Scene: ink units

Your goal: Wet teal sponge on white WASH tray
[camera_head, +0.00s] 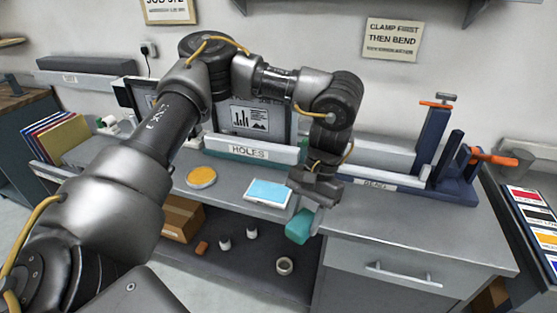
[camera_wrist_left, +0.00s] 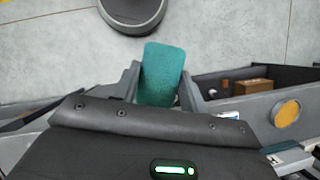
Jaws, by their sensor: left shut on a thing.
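The teal sponge (camera_head: 299,226) is held by my left gripper (camera_head: 308,206), in front of the bench's front edge in the head view. In the left wrist view the sponge (camera_wrist_left: 163,70) stands out between the two fingers of the left gripper (camera_wrist_left: 160,88), which is shut on it. A white tray (camera_head: 249,197) with a light blue surface lies on the bench, just left of the gripper and apart from the sponge. I cannot read a WASH label on it. Whether the sponge is wet I cannot tell. My right gripper is out of view.
A round yellow pad in a dish (camera_head: 201,177) lies left of the tray. The HOLES unit (camera_head: 248,152) and a blue bending tool (camera_head: 449,170) stand behind. An open shelf below holds a cardboard box (camera_head: 181,217) and small cups. The bench top at right is clear.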

